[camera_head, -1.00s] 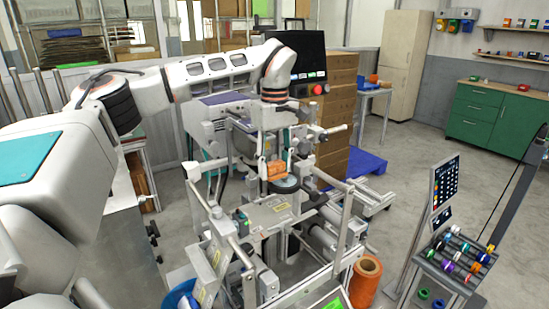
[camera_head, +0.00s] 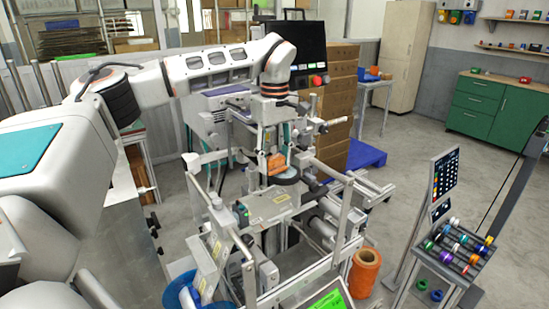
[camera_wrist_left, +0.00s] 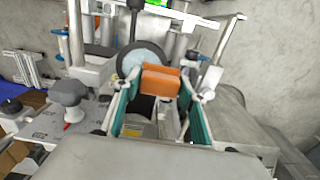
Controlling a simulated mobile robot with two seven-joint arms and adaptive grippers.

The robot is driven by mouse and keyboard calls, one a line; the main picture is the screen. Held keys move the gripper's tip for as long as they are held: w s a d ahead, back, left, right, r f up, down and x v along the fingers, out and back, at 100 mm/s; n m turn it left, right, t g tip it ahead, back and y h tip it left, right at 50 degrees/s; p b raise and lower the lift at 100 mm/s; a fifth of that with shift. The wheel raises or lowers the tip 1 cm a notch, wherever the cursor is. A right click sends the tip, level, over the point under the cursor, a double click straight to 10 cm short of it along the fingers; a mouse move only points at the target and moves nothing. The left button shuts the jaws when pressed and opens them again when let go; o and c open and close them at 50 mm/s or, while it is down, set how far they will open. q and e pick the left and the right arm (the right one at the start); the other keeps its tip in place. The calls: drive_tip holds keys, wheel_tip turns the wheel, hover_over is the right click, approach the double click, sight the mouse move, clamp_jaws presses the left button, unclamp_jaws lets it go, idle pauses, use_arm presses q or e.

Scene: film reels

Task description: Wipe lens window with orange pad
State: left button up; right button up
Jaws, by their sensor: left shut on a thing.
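The orange pad (camera_head: 275,163) is a small block held between the fingers of my left gripper (camera_head: 277,155). My left gripper is shut on it. In the left wrist view the pad (camera_wrist_left: 160,81) shows between the two teal-lined fingers. The lens window looks to be the round, pale blue-grey disc (camera_wrist_left: 143,60) just beyond the pad. In the head view the disc's dark rim (camera_head: 288,179) shows right below the pad, whose body hides part of it. I cannot tell whether pad and disc touch. My right gripper is not in view.
The disc is part of a metal machine with rails, posts and rollers (camera_head: 340,215) close around the gripper. A dark monitor (camera_head: 298,48) stands behind. An orange spool (camera_head: 365,270) and a rack of coloured reels (camera_head: 460,250) are at the right, with open floor between.

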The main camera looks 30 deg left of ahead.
sight(285, 159)
use_arm(q)
drive_tip(key=shift+f, duration=0.75)
drive_tip(key=shift+w+d+r, duration=0.1)
drive_tip(key=shift+w+d, duration=0.25)
drive_tip(key=shift+w, duration=0.4)
drive_tip(key=shift+w+d+r, duration=0.1)
drive_tip(key=shift+w+d, duration=0.2)
drive_tip(key=shift+w, duration=0.4)
drive_tip(key=shift+w+d+f, duration=0.1)
drive_tip(key=shift+w+d, duration=0.2)
drive_tip(key=shift+w, duration=0.45)
drive_tip(key=shift+w+d+f, duration=0.1)
drive_tip(key=shift+w+d, duration=0.15)
drive_tip(key=shift+w, duration=0.5)
drive_tip(key=shift+s, duration=0.1)
drive_tip(key=shift+s+a, duration=0.4)
drive_tip(key=shift+s, duration=0.55)
drive_tip(key=shift+s+a, duration=0.4)
drive_tip(key=shift+s, duration=0.6)
drive_tip(key=shift+s+a, duration=0.4)
drive_tip(key=shift+s, duration=0.55)
drive_tip(key=shift+r, duration=3.1)
